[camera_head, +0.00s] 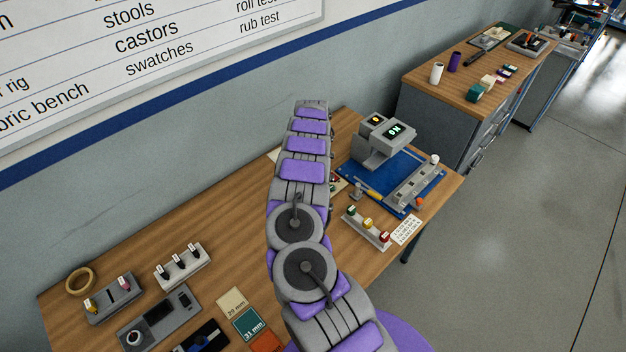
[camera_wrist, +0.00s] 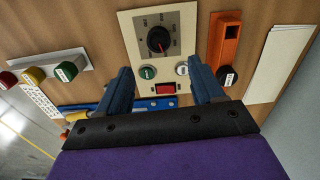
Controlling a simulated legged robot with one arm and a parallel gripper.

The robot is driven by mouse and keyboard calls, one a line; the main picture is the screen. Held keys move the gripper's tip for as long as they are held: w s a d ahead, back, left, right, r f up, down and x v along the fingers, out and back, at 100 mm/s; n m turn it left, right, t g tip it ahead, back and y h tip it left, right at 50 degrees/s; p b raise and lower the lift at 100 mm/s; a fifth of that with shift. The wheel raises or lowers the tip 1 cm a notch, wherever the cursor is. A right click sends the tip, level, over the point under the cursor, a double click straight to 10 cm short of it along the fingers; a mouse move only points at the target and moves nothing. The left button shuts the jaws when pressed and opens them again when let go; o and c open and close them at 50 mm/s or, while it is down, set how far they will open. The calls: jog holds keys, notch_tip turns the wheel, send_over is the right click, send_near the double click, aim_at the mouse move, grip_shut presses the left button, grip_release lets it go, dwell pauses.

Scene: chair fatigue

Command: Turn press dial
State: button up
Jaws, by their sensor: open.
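A beige control panel (camera_wrist: 178,20) lies on the wooden bench in the wrist view. It carries a round black dial (camera_wrist: 159,40) with a red pointer mark and printed marks around it. Below the dial are a green knob (camera_wrist: 148,72), a white knob (camera_wrist: 182,69) and a red rocker switch (camera_wrist: 166,89). My gripper (camera_wrist: 161,64) is open and empty, its two blue fingers apart on either side of the panel's lower part. The dial lies beyond the fingertips in the picture, with no visible contact. In the head view my arm hides most of the panel and the gripper.
An orange holder (camera_wrist: 225,45) lies right of the panel. A block with colored knobs (camera_head: 367,228) sits near the bench edge. Other fixtures, including a knobbed grey block (camera_head: 182,265), are at left.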

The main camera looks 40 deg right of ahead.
notch_tip(320, 180, up, 8)
dwell(0.6)
